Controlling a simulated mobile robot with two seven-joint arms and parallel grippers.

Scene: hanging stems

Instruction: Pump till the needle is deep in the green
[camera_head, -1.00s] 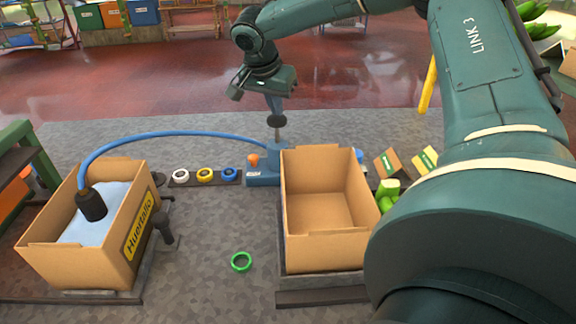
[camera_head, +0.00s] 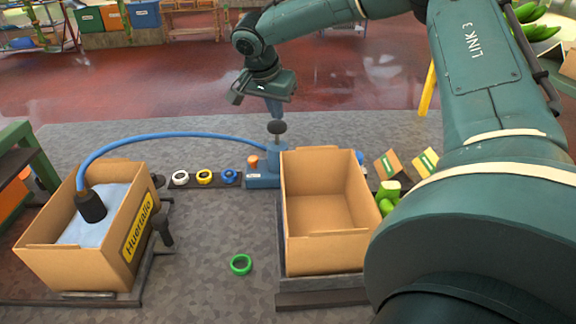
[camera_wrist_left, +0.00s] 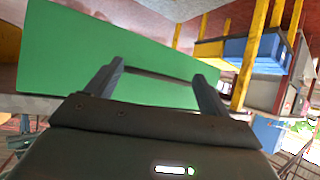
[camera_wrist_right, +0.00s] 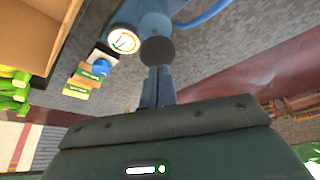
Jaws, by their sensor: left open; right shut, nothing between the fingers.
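The blue pump (camera_head: 264,176) stands behind the right carton, with a dark round knob (camera_head: 277,127) on its rod. My right gripper (camera_head: 275,108) points down with its fingers shut and empty, its tips at the top of the knob. The right wrist view shows the shut fingers (camera_wrist_right: 159,85) against the knob (camera_wrist_right: 157,50). A round white gauge (camera_wrist_right: 124,40) is beside it; its needle is too small to read surely. My left gripper (camera_wrist_left: 155,86) is open and empty in front of a green panel; it is outside the head view.
A blue hose (camera_head: 170,135) runs from the pump to a black fitting (camera_head: 91,206) on a pale bag in the left carton (camera_head: 118,228). The right carton (camera_head: 325,255) is empty. White, yellow and blue rings (camera_head: 229,176) lie on a strip; a green ring (camera_head: 241,264) is on the floor.

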